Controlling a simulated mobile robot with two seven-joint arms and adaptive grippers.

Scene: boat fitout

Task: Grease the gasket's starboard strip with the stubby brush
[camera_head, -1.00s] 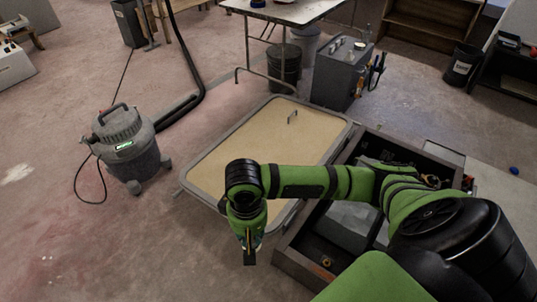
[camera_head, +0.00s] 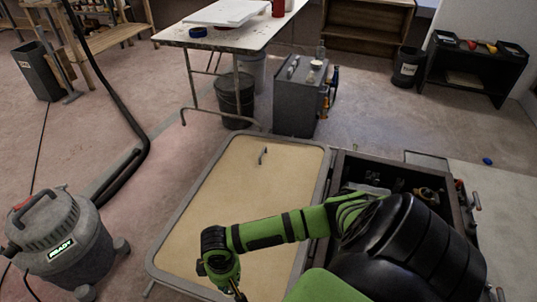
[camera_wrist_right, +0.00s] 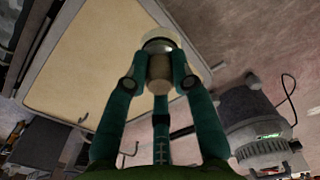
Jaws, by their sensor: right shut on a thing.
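My right gripper (camera_head: 238,292) hangs at the bottom edge of the head view, over the near end of the opened hatch lid. In the right wrist view the gripper (camera_wrist_right: 160,66) is shut on a short tan cylinder with a pale rounded end, which looks like the stubby brush (camera_wrist_right: 159,77). Its bristles cannot be made out. The lid (camera_head: 255,190) lies open with a beige face and a grey rim; the lid also shows in the right wrist view (camera_wrist_right: 85,60). My left gripper is out of view.
The dark hatch opening (camera_head: 400,178) with fittings inside lies right of the lid, partly behind my right arm. A grey vacuum (camera_head: 70,240) stands at the left. A work table (camera_head: 230,32), a black bucket (camera_head: 233,98) and a grey cabinet (camera_head: 296,98) stand beyond the lid.

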